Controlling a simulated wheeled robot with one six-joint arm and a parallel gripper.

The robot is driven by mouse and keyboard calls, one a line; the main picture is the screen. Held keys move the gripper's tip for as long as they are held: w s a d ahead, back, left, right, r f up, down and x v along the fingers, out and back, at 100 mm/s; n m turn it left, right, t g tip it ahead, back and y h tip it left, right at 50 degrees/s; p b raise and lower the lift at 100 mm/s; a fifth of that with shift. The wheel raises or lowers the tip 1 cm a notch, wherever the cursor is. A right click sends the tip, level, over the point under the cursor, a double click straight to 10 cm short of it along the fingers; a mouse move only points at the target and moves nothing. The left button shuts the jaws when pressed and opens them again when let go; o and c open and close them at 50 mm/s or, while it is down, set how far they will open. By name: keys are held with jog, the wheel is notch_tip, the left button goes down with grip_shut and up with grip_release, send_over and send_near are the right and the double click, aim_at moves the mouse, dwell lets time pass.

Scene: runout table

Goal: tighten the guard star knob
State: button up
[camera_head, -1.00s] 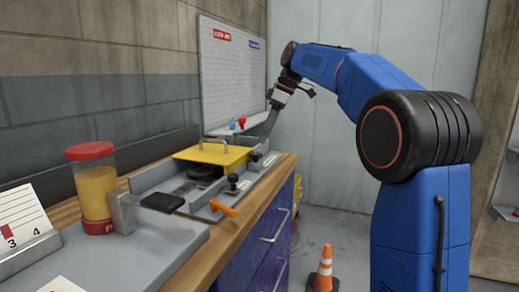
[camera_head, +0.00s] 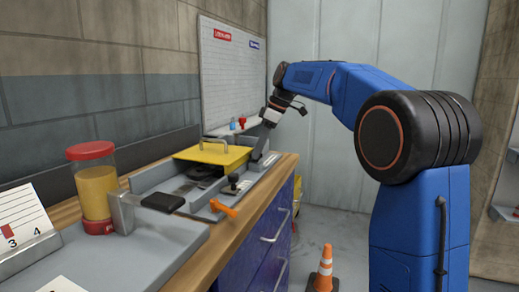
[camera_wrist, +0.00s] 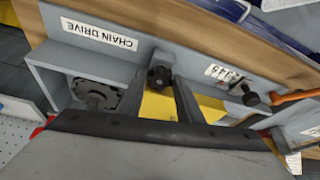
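A black star knob (camera_wrist: 160,76) sits on the grey side wall of the chain drive housing, beside the "CHAIN DRIVE" label (camera_wrist: 100,34). The yellow guard (camera_head: 213,153) lies over the housing, and part of it shows between my fingers in the wrist view (camera_wrist: 158,106). My gripper (camera_wrist: 159,84) is open, with its two fingers apart on either side of the knob in that view. Contact with the knob cannot be told. In the head view my gripper (camera_head: 260,148) is low at the far end of the housing and hides this knob.
A second black knob (camera_wrist: 250,96) stands farther along the wall, near an orange-handled tool (camera_head: 222,208). A dark sprocket (camera_wrist: 95,94) lies inside the housing. A red-lidded jar (camera_head: 93,190) stands nearer on the bench. An orange cone (camera_head: 325,270) is on the floor.

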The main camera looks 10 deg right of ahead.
jog(key=shift+s+a+m+t+h, duration=0.1)
jog(key=shift+m+t+h, duration=0.25)
jog(key=shift+m, duration=0.85)
jog(key=shift+s+m+t+h, duration=0.1)
jog(key=shift+m+t+h, duration=0.25)
jog(key=shift+m, duration=0.85)
jog(key=o, duration=1.1)
jog(key=shift+c, duration=0.2)
jog(key=shift+r, duration=0.1)
jog(key=v, duration=1.7)
